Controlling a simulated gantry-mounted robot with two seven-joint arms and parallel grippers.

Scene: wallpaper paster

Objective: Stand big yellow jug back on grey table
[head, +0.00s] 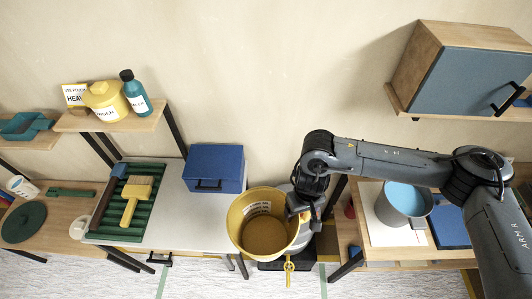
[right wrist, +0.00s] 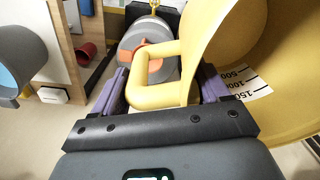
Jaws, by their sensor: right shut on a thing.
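The big yellow jug (head: 240,237) is at the right end of the grey table (head: 185,220) in the head view, covering part of the table's right edge. Its mouth faces up toward the camera, and its inside and a white scale label show. My right gripper (head: 303,208) is at the jug's right side, shut on its handle. In the right wrist view, the yellow handle (right wrist: 154,88) lies between the purple fingers, and the jug's wall (right wrist: 208,45) rises at the right. Whether the jug's base touches the table is hidden. My left gripper is out of view.
A blue box (head: 214,168) stands at the back of the grey table. A wooden table with a blue-lined pot (head: 405,205) stands right.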

